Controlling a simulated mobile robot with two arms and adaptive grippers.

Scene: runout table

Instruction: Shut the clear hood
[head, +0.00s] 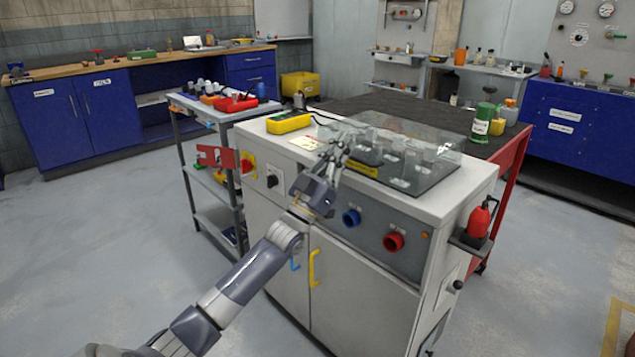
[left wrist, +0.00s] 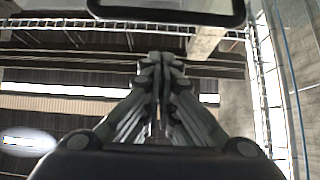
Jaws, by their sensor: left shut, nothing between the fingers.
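The clear hood (head: 432,133) is a see-through cover on top of the grey cabinet (head: 465,200). Its panel shows above and behind a dark tray (head: 425,187) that holds several clear glass vessels (head: 411,165). How far the hood is tilted is hard to tell through the clear material. My left gripper (head: 343,141) is at the hood's front left, pointing up and away, over the cabinet top. Its fingers are shut and empty, and they meet in the left wrist view (left wrist: 161,62). Contact with the hood cannot be made out. My right gripper is not in view.
A yellow meter (head: 288,122) lies on the cabinet's left rear corner. Blue (head: 351,217) and red (head: 393,242) knobs stick out of the front. A red bottle (head: 479,219) sits on a right-side bracket. A green can (head: 483,122) stands behind. Open floor lies in front.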

